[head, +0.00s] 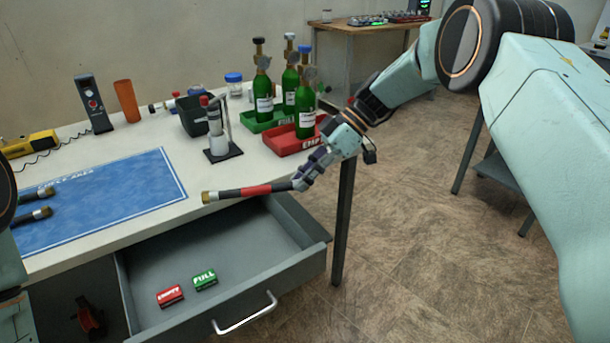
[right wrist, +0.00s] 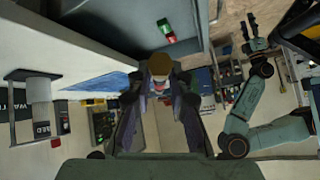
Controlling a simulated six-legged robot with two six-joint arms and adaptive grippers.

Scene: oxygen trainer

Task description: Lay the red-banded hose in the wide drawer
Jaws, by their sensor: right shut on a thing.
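My right gripper (head: 303,178) is shut on one end of the red-banded hose (head: 257,190), a dark hose with a red band and brass end. The hose points left, nearly level, and appears above the rear of the wide drawer (head: 212,238), by the table's front edge. The right wrist view shows its brass end (right wrist: 160,65) between the fingers. The grey drawer is pulled open. A red EMPTY tag (head: 170,295) and a green FULL tag (head: 204,279) lie in it. My left gripper (right wrist: 252,38) shows small in the right wrist view; its jaws are unclear.
Two brass-ended hoses (head: 36,205) lie on the blue mat (head: 110,198). Green cylinders (head: 305,98) stand in a red tray (head: 292,140) and a green tray (head: 262,124). A small stand (head: 222,152) is near the table edge. The drawer's back and right floor are clear.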

